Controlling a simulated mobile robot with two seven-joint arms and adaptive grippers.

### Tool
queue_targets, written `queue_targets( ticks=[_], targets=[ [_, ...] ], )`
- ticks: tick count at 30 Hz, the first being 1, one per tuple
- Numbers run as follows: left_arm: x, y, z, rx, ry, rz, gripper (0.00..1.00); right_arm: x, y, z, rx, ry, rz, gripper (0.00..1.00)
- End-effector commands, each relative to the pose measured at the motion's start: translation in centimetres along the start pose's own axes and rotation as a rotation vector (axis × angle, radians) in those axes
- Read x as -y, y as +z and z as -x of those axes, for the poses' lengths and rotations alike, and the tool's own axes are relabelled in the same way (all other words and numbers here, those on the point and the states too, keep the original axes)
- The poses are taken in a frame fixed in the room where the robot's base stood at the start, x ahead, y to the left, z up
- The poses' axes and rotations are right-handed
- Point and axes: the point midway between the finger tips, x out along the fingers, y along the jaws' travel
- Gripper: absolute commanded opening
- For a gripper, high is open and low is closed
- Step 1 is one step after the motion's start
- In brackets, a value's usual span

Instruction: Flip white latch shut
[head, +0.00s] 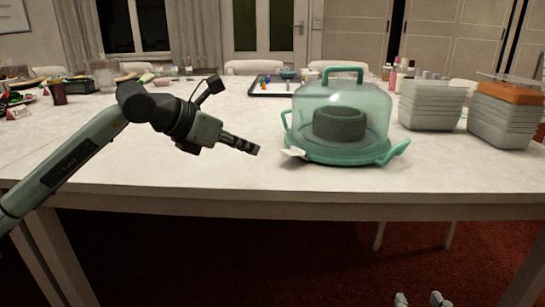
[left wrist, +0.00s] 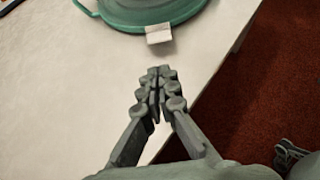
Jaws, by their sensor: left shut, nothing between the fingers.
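The white latch (head: 293,153) is a small flap at the front left of the green cake carrier's base (head: 345,155). It sticks outward from the rim, and it also shows in the left wrist view (left wrist: 158,33). The clear green dome (head: 372,105) sits on the base over a dark round cake. My left gripper (head: 256,150) is shut and empty, left of the latch and apart from it. In the left wrist view its fingertips (left wrist: 155,72) point toward the latch across a gap. My right gripper (head: 420,299) is low at the bottom edge, fingertips apart, below the table front.
Stacked grey containers (head: 431,105) and more with an orange lid (head: 503,115) stand right of the carrier. A tray (head: 268,91) and bottles (head: 393,78) are behind it. The white table (head: 230,178) is clear around my left gripper and along the front edge.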

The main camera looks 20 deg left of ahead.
Motion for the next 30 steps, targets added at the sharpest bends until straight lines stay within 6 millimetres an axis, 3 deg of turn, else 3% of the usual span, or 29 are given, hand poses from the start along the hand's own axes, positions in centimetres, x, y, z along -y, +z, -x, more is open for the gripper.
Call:
queue_targets(
  ticks=[14,30],
  targets=[
    [-0.2,0.3,-0.2,-0.001,0.01,-0.019,0.0,-0.2,-0.1,0.3,0.006,0.014,0.001,0.4],
    [-0.2,0.3,-8.6,-0.001,0.008,-0.016,0.0,-0.8,1.1,0.4,0.066,0.026,0.008,0.4]
  ],
)
